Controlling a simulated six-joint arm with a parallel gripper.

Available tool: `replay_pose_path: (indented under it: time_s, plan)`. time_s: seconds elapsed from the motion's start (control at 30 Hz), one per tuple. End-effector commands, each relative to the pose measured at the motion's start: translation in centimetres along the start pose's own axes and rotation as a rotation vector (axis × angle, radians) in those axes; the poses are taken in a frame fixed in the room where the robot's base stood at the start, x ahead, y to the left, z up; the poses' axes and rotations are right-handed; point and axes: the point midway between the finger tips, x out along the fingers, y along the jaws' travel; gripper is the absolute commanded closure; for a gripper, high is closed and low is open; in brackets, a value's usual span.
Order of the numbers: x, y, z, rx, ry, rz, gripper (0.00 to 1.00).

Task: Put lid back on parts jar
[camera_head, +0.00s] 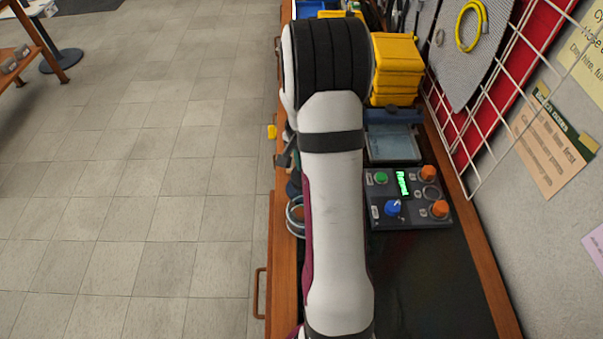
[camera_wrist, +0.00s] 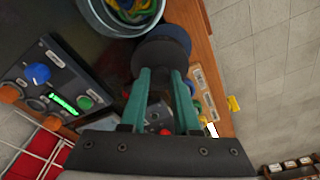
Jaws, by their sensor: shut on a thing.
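The open parts jar (camera_wrist: 86,14) is at the top of the wrist view, with colourful rings or cables inside. In the head view the jar (camera_head: 291,217) shows partly at the bench's left edge, behind my arm. My gripper (camera_wrist: 160,74) has teal fingers shut on the dark round lid (camera_wrist: 178,38), which has a blue-black rim. The lid is close beside the jar and partly overlaps its edge in the wrist view. I cannot tell whether they touch. The jar mouth is largely uncovered. In the head view my arm hides most of the gripper.
A control box (camera_head: 407,199) with a blue knob, orange knobs and a lit green display sits right of my arm. Yellow bins (camera_head: 397,70) stand farther back. A wire rack (camera_head: 480,100) borders the bench's right side. The dark bench mat (camera_head: 430,285) is clear in front.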

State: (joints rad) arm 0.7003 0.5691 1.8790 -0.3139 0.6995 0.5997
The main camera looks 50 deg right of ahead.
Motion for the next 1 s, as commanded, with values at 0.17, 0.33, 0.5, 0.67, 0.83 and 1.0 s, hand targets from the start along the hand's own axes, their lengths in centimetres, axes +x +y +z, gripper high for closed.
replay_pose_path:
  time_s: [0.17,0.33,0.5,0.67,0.83,1.0]
  plan:
    - [-2.3,4.1,-0.8,0.006,0.002,-0.001,1.00]
    - [-4.3,7.5,-1.5,0.006,0.002,-0.001,1.00]
    - [-5.7,9.7,-1.8,0.003,0.001,0.000,1.00]
    - [-8.0,8.0,0.6,-0.008,0.003,-0.005,1.00]
    - [-10.8,5.4,4.8,-0.009,0.003,-0.008,1.00]
    - [-11.3,4.7,6.7,-0.003,0.001,-0.006,1.00]
